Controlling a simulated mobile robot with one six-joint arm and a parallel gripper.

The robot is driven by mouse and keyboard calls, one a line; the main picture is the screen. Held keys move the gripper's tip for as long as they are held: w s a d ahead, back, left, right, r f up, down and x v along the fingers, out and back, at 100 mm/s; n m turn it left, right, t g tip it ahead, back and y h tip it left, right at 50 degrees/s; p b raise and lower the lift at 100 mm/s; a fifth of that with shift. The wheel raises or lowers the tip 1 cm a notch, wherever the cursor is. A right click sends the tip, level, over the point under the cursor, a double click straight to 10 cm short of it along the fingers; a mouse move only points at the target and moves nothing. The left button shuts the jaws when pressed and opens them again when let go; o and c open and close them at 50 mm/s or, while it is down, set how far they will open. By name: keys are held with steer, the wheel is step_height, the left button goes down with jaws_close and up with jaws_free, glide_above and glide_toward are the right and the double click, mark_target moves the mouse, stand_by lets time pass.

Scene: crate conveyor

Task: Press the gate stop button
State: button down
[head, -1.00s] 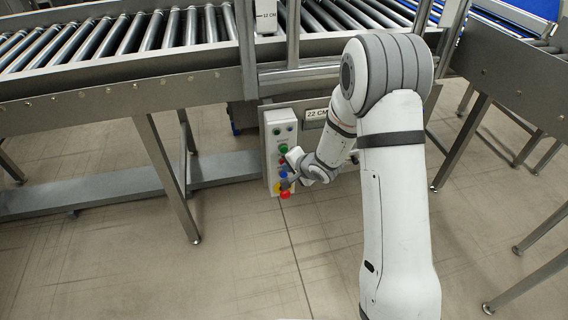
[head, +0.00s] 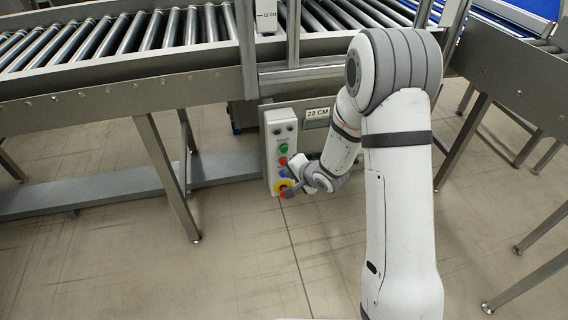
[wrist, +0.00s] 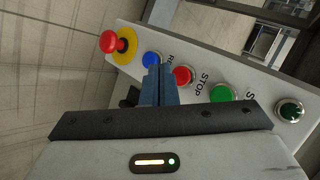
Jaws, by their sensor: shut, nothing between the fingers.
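The control box (head: 269,150) hangs below the conveyor, with a column of buttons. In the wrist view, a red button (wrist: 183,76) sits beside the word STOP. A blue button (wrist: 151,59) lies to its left and a green button (wrist: 222,93) to its right. A red mushroom button (wrist: 112,42) on a yellow ring is at the box's far left end. My gripper (wrist: 160,70) is shut and empty, its tips showing between the blue and red buttons. In the head view, my gripper (head: 288,192) overlaps the mushroom button's area. I cannot tell whether it touches anything.
The roller conveyor (head: 110,75) runs above the box, and its steel legs (head: 165,170) stand to the left. Another conveyor frame (head: 505,95) stands at the right. The floor in front is clear.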

steer(key=s, duration=0.1)
steer(key=s+d, duration=0.1)
steer(key=s, duration=0.1)
steer(key=shift+s, duration=0.25)
stand_by(0.6)
steer(key=s+d+r+n+h+p, duration=0.25)
steer(key=d+r+p, duration=0.3)
steer(key=r, duration=0.55)
steer(key=s+d+r+n+h+p, duration=0.1)
steer(key=s+d+r+h+p, duration=0.2)
steer(key=d+r, duration=0.6)
steer(key=s+r+n+g+p, duration=0.4)
steer(key=s+r+p, duration=0.7)
steer(key=s+r, duration=0.7)
step_height(320, 180, up, 3)
steer(key=shift+s+d+g+h, duration=0.3)
steer(key=shift+g+h, duration=0.05)
steer(key=shift+g, duration=0.15)
